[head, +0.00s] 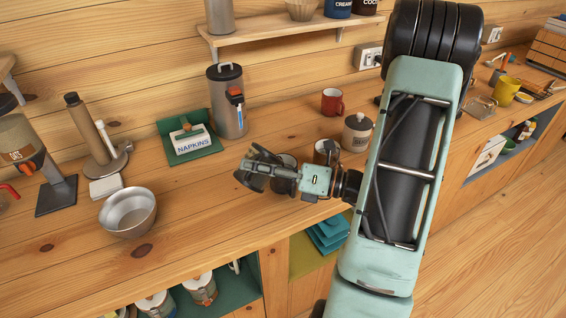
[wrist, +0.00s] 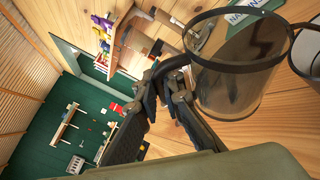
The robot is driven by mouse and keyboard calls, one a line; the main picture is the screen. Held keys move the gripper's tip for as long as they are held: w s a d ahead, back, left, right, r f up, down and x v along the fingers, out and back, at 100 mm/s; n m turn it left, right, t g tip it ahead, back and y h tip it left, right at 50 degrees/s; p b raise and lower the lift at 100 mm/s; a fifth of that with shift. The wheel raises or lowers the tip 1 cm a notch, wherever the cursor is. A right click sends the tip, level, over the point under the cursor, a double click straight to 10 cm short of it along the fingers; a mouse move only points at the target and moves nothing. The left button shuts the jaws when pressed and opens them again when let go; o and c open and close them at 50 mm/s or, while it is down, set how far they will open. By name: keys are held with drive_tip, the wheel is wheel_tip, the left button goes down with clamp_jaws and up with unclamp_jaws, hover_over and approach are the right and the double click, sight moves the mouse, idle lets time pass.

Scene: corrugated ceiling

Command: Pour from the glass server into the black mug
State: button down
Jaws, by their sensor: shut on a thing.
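The glass server (wrist: 240,75), clear with a dark rim band and a dark handle, fills the upper right of the wrist view. My gripper (wrist: 165,80) is shut on its handle side. In the head view my gripper (head: 262,170) is above the counter near its front edge; the server is hard to make out there against the dark fingers. Part of a dark-rimmed vessel (wrist: 308,52) shows beside the server in the wrist view. I cannot tell how full the server is.
A brownish mug (head: 322,150), a lidded jar (head: 356,132) and a red mug (head: 332,102) stand right of and behind my gripper. A napkin holder (head: 190,140), a tall metal canister (head: 228,105) and a metal bowl (head: 128,212) stand left. The counter front between is clear.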

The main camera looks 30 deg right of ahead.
sight(260, 153)
drive_tip(key=shift+w+d+r+m+t+y, duration=0.15)
drive_tip(key=shift+d+r+m+t+y, duration=0.1)
drive_tip(key=shift+d+r+m+y, duration=0.3)
drive_tip(key=shift+w+d+r+m+t+y, duration=0.1)
drive_tip(key=shift+d+r+m+t+y, duration=0.2)
drive_tip(key=shift+r, duration=0.45)
idle(2.5)
drive_tip(key=shift+d+m, duration=0.15)
drive_tip(key=shift+m, duration=0.1)
idle(0.5)
